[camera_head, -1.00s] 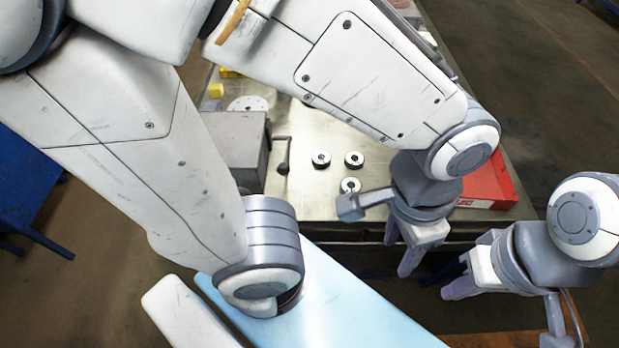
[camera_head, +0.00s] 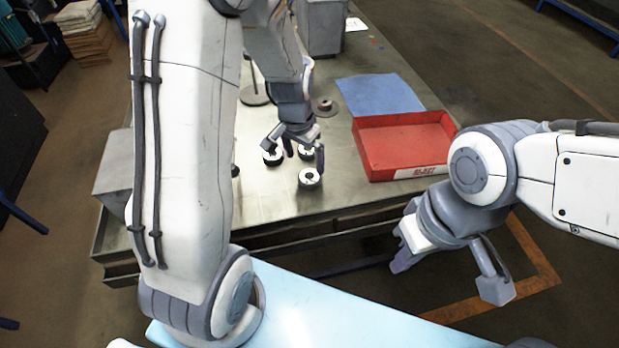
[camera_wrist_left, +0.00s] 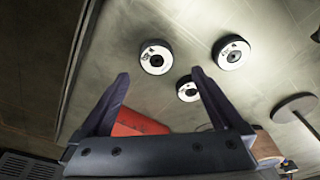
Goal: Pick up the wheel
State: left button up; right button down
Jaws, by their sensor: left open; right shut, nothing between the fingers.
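Three flap-disc wheels with dark rims, pale faces and centre holes lie flat on the metal table: a left wheel (camera_head: 271,157), a back wheel (camera_head: 305,153) partly hidden by my gripper, and a front wheel (camera_head: 310,179). My left gripper (camera_head: 296,153) is open and empty, above the wheels. In the left wrist view three wheels show: an upper-left wheel (camera_wrist_left: 156,60), an upper-right wheel (camera_wrist_left: 232,55) and a lower wheel (camera_wrist_left: 188,90). The fingers (camera_wrist_left: 160,75) point towards them without gripping any. My right gripper (camera_head: 400,252) is shut and empty, off the table's front edge.
A red box (camera_head: 425,119) stands right of the wheels, with a blue sheet (camera_head: 380,92) behind it. A reddish-brown round piece (camera_head: 325,107) and a round stand base (camera_head: 256,94) lie behind the wheels. A grey box (camera_head: 113,172) sits at left. The table (camera_head: 265,200) is clear in front.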

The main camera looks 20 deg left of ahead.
aim_at(309, 176)
pick_arm(q)
jog(key=shift+w+d+f, duration=0.1)
jog(key=shift+w+f, duration=0.05)
jog(key=shift+f, duration=1)
jog(key=shift+w+d+f, duration=0.15)
jog(key=shift+f, duration=1.05)
jog(key=shift+w+d+f, duration=0.1)
jog(key=shift+w+f, duration=0.05)
jog(key=shift+f, duration=1)
jog(key=c, duration=1.4)
jog(key=shift+r, duration=0.15)
notch_tip(309, 176, up, 4)
jog(key=shift+d+r, duration=0.15)
jog(key=s+d+r, duration=0.1)
jog(key=d+r, duration=0.1)
jog(key=d, duration=0.1)
jog(key=s+d+r, duration=0.1)
jog(key=d+r, duration=0.1)
jog(key=d, duration=0.2)
jog(key=s+d+r, duration=0.2)
jog(key=d, duration=0.1)
jog(key=shift+d+r, duration=0.25)
jog(key=shift+d, duration=0.15)
jog(key=o, duration=0.9)
jog(key=shift+c, duration=0.2)
jog(key=c, duration=0.8)
